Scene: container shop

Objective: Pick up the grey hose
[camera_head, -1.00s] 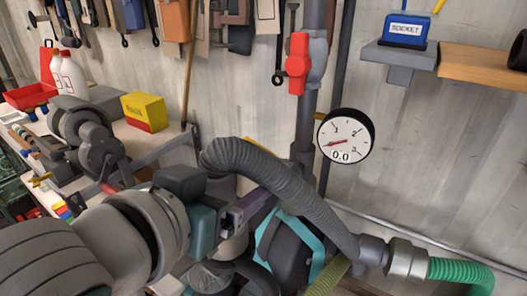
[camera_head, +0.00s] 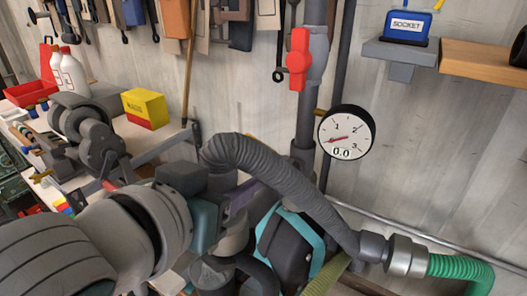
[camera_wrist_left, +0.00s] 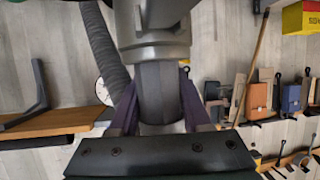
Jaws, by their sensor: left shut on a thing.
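The grey hose (camera_head: 275,183) is ribbed and arches from my left gripper down to the right, where it joins a grey fitting with a metal collar. It also shows at the left of the left wrist view (camera_wrist_left: 104,52). My left gripper (camera_wrist_left: 160,112) has its purple fingers closed on either side of a smooth dark grey cuff (camera_wrist_left: 158,88), which appears to be the hose's end. A metallic coupling (camera_wrist_left: 155,52) meets this cuff. In the head view, my wrist hides part of the grip. My right gripper is in neither view.
A green hose (camera_head: 455,270) runs on from the collar (camera_head: 405,257). A black machine with a cyan frame (camera_head: 268,240) stands below the hose. A gauge (camera_head: 347,134) and a red valve handle (camera_head: 298,58) are on the wall side. A yellow box (camera_head: 145,108) stands on the bench.

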